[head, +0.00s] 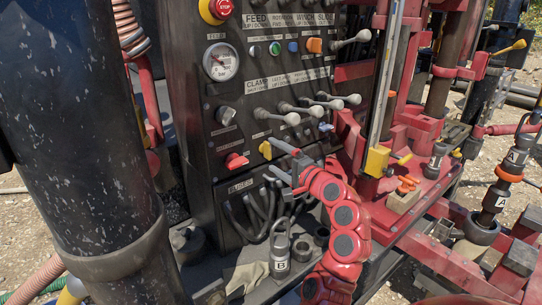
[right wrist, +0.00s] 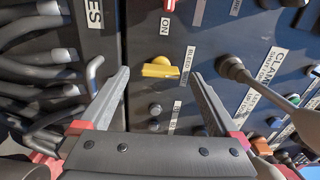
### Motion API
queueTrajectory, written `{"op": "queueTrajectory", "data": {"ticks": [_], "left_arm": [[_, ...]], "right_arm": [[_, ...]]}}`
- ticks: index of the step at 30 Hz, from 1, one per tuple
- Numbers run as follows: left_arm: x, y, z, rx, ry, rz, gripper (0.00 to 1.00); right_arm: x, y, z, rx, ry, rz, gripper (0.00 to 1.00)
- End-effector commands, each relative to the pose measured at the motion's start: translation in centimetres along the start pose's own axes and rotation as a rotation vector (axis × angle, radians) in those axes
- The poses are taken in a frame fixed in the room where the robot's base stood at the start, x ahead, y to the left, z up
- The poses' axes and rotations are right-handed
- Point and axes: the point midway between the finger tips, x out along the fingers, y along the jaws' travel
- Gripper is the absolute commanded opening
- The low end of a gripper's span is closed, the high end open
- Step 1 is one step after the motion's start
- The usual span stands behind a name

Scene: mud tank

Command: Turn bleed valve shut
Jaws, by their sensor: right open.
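The bleed valve is a small yellow handle (head: 265,149) low on the dark control panel (head: 205,120). In the right wrist view the yellow handle (right wrist: 161,70) lies crosswise between my fingers, beside a label that seems to read "BLEED" and near an "ON" label. My right gripper (head: 270,155) is open in front of the panel, its two fingers on either side of the handle. In the right wrist view the open right gripper (right wrist: 160,74) shows a gap between each finger and the handle. My left gripper is not in view.
A red knob (head: 236,161) sits left of the valve. Several grey-knobbed levers (head: 290,118) stick out above and right of it. Black hoses (head: 255,205) hang below. A thick black column (head: 80,140) fills the left, and red machinery (head: 430,150) stands at right.

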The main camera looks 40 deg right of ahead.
Motion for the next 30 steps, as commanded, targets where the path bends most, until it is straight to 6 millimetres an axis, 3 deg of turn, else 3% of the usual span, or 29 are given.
{"op": "queueTrajectory", "data": {"ticks": [9, 15, 21, 30], "left_arm": [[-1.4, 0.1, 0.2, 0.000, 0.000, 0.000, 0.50], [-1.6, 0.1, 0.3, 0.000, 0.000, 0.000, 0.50], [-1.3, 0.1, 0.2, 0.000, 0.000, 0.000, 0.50], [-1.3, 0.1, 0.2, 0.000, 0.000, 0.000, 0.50]], "right_arm": [[-8.5, 0.2, -0.2, 0.000, 0.005, -0.004, 0.97], [-12.6, -0.1, -0.2, 0.000, 0.004, -0.002, 0.97], [-14.5, 0.0, -0.1, 0.001, 0.003, 0.000, 0.97], [-14.7, 0.0, 0.0, 0.000, -0.001, 0.000, 0.97]]}}
